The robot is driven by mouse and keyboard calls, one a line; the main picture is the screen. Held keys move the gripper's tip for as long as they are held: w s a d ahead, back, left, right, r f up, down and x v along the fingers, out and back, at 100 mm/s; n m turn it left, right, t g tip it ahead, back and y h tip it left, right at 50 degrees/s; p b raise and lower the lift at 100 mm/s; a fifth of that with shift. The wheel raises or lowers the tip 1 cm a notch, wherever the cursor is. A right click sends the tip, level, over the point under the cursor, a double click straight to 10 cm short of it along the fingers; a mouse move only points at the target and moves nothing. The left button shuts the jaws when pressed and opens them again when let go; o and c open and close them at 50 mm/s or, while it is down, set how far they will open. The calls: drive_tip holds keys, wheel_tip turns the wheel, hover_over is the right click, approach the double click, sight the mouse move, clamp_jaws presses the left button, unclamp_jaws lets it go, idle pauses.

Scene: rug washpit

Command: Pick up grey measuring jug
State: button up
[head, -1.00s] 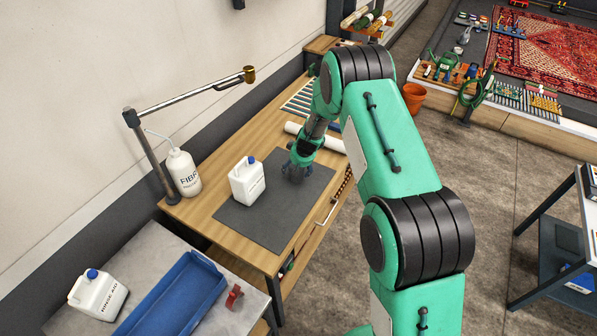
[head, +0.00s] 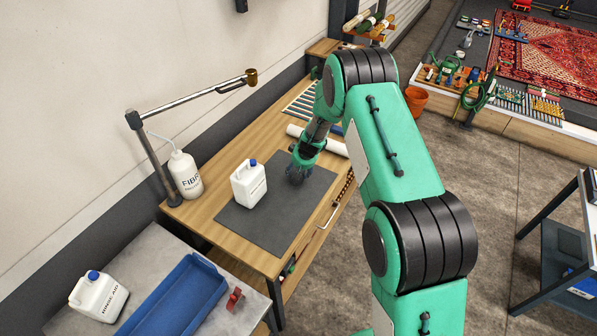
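My gripper (head: 297,177) points down at the right part of the dark grey mat (head: 262,228) on the wooden bench. Its fingers are small and dark here, so I cannot tell whether they are open or shut, or whether they hold anything. I cannot make out a grey measuring jug; one at the fingers could be hidden by my gripper and wrist. A white jerrycan with a blue cap (head: 248,186) stands upright on the mat, left of my gripper and apart from it.
A FIBRE bottle (head: 185,177) and a jointed lamp arm (head: 190,103) stand at the bench's wall side. A white roll (head: 325,143) lies behind my gripper. A blue tray (head: 175,300) and a RINSE AID can (head: 98,296) are on the nearer table. The mat's front is clear.

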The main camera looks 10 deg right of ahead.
drive_tip(key=shift+r, duration=0.6)
wheel_tip(320, 180, up, 2)
drive_tip(key=shift+r, duration=0.2)
drive_tip(key=s+b, duration=0.1)
drive_tip(key=s, duration=0.4)
drive_tip(key=s+b, duration=0.2)
drive_tip(key=s, duration=0.3)
drive_tip(key=s+r+b, duration=0.1)
drive_tip(key=s, duration=0.5)
drive_tip(key=shift+a+r, duration=0.1)
drive_tip(key=shift+a, duration=0.05)
